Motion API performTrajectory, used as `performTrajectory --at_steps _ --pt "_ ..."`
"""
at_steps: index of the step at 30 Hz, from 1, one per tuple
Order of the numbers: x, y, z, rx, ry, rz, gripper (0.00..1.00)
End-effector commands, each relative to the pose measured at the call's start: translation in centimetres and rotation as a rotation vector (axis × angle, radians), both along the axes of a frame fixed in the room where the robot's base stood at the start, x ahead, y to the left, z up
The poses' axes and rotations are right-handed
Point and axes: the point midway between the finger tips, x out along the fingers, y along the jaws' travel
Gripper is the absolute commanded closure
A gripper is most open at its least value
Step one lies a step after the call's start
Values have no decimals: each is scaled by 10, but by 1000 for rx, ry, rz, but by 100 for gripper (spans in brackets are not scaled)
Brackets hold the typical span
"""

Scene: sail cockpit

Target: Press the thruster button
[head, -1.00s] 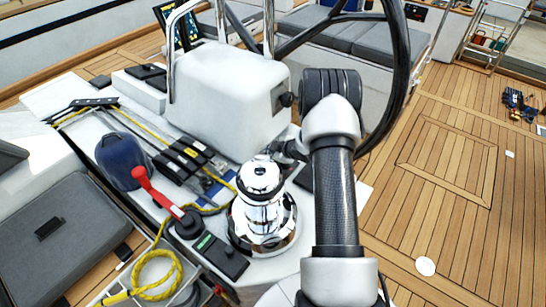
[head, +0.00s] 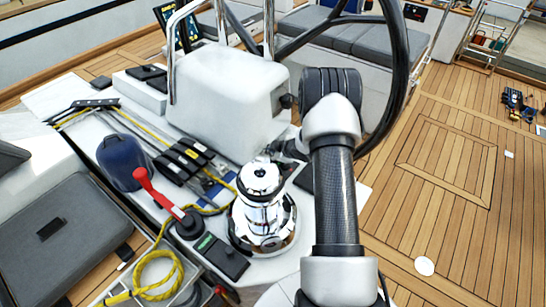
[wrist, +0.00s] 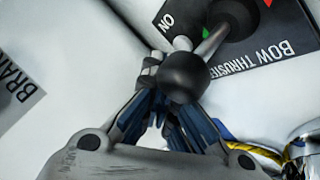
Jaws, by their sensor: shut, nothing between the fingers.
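The dark bow thruster panel (wrist: 262,48) shows at the top right of the wrist view, with "ON" and "BOW THRUSTER" lettering and small green and red marks. A metal lever with a round black knob (wrist: 185,77) rises from it across the view. My gripper (wrist: 160,68) is shut and empty, its fingertips beside and partly behind the knob, close to the panel's "ON" edge. I cannot tell whether it touches knob or panel. No separate button can be made out; the knob, lever and fingers may cover it. In the head view my arm hides much of the gripper.
A chrome winch (head: 262,215) stands just beside my arm. A white pedestal (head: 232,95) and the dark wheel rim (head: 398,60) are close behind. A red-handled lever (head: 158,193), yellow rope (head: 158,272) and blue cover (head: 121,160) lie left. The wooden deck (head: 455,200) at right is mostly clear.

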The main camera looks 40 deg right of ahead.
Motion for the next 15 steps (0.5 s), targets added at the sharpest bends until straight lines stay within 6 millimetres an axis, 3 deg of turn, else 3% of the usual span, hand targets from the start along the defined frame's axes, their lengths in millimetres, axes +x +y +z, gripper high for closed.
performTrajectory --at_steps 7,15 --pt "0 0 4 0 0 0 100" --pt "0 0 32 0 -1 -1 100"
